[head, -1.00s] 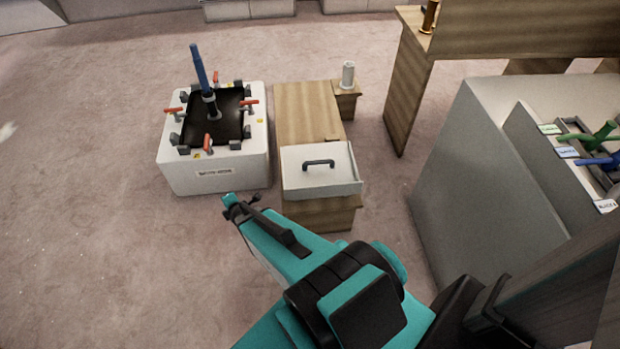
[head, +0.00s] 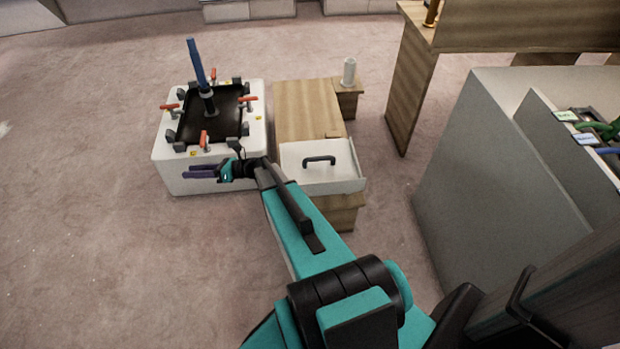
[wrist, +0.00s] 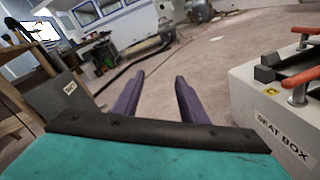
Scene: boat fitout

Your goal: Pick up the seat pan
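A white pan-like piece with a black bar handle (head: 320,172), which looks like the seat pan, rests on the near end of a wooden bench (head: 300,105). My gripper (head: 186,173) is in front of the white seat box (head: 165,172), left of the pan and apart from it. Its purple fingers point left, away from the pan. In the wrist view the two fingers (wrist: 159,78) stand apart with nothing between them. The pan does not show in the wrist view.
The seat box has a black top, red-handled clamps and an upright blue-handled tool (head: 197,65). A grey cabinet (head: 470,170) is at the right. Open carpet lies at the left.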

